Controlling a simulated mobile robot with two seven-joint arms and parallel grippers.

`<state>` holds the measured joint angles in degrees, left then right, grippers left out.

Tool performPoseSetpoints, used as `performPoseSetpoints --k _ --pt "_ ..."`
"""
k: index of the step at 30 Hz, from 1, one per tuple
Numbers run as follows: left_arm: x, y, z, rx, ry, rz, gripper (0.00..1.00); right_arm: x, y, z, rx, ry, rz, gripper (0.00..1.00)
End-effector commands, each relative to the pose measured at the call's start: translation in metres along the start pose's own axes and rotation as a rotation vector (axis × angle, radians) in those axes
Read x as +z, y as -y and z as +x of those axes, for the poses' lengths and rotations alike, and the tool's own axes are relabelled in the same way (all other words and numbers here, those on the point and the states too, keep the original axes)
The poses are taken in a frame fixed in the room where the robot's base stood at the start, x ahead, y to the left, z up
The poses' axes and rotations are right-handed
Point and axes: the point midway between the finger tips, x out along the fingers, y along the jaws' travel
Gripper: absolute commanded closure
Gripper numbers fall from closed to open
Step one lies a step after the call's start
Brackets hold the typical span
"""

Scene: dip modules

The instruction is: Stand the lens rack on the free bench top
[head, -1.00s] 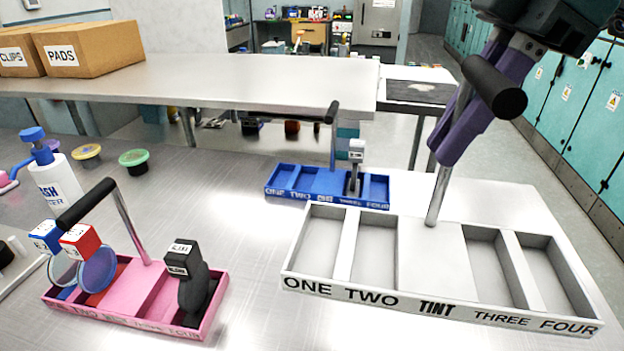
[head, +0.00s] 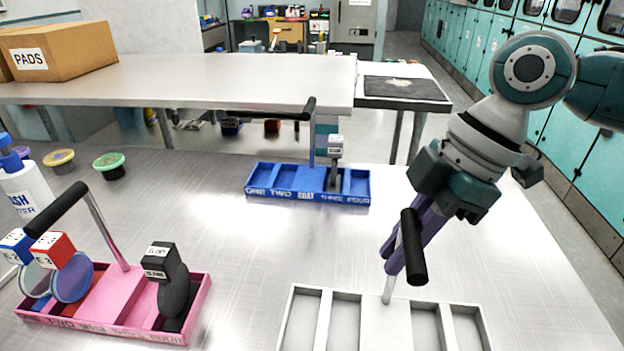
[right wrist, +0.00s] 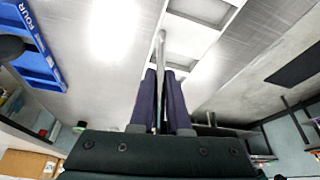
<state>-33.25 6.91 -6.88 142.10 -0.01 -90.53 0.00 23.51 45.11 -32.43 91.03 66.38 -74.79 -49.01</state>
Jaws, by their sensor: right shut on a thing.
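The white lens rack (head: 384,322), lettered TINT in the earlier head frame, is at the bottom of the head view with its front cut off. Its slots look empty. A thin post rises from its middle to a black handle bar (head: 412,248). My right gripper (head: 398,262) is shut on this handle, its purple fingers pointing down. In the right wrist view the post runs between the fingers (right wrist: 161,75) and part of the white rack (right wrist: 192,40) shows beyond. Whether the rack's base touches the steel bench top (head: 530,290) is unclear. My left gripper is out of view.
A pink rack (head: 118,295) with lenses stands at left, and a blue rack (head: 262,180) behind the white one. A squeeze bottle (head: 25,190) and small tubs (head: 109,165) are at far left. Bare bench lies between the racks and at right.

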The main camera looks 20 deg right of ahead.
Motion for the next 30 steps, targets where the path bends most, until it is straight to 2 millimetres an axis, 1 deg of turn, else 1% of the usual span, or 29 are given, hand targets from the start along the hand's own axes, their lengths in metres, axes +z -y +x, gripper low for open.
performPoseSetpoints --k 7,8,15,22,25,28,30 --pt "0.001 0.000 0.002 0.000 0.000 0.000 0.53 0.001 0.000 0.003 0.000 -0.001 0.001 1.00" --pt "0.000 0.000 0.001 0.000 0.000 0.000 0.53 0.001 0.000 0.002 -0.001 0.000 0.001 0.82" --pt "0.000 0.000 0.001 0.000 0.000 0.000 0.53 0.001 0.000 0.002 -0.001 0.000 0.001 0.55" --pt "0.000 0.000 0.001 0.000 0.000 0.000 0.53 0.001 0.000 0.001 -0.001 0.000 0.001 0.55" --pt "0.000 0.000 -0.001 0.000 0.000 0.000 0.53 -0.001 0.000 -0.004 0.001 0.000 0.001 0.55" --pt "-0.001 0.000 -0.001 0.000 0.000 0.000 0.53 0.000 -0.001 -0.018 0.002 0.000 0.001 0.55" --pt "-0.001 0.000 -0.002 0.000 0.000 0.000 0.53 0.000 -0.001 -0.033 0.003 0.002 -0.001 0.55"
